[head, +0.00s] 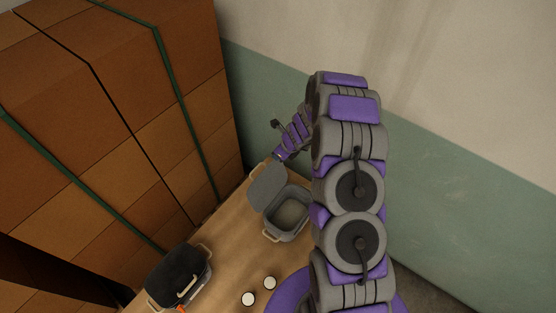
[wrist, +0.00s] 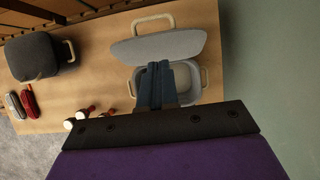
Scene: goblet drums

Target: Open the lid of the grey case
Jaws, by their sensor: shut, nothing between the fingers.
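The grey case (head: 288,221) sits on the wooden table with its lid (head: 268,187) swung up and away from the body, so its pale inside shows. In the wrist view the lid (wrist: 160,46) lies beyond the open case body (wrist: 206,82). My gripper (head: 279,156) is at the lid's far end in the head view. In the wrist view its dark blue fingers (wrist: 158,66) are together and empty, overlapping the lid's lower edge and the case opening. I cannot tell whether they touch the lid. The fingers hide part of the case's interior.
A dark case (head: 178,275) with pale handles stands at the table's near left. Two small white-topped goblet drums (head: 249,299) stand near the grey case. Red (wrist: 30,100) and grey items lie at the table's edge. Stacked brown boxes (head: 120,100) and a wall border the table (head: 225,235).

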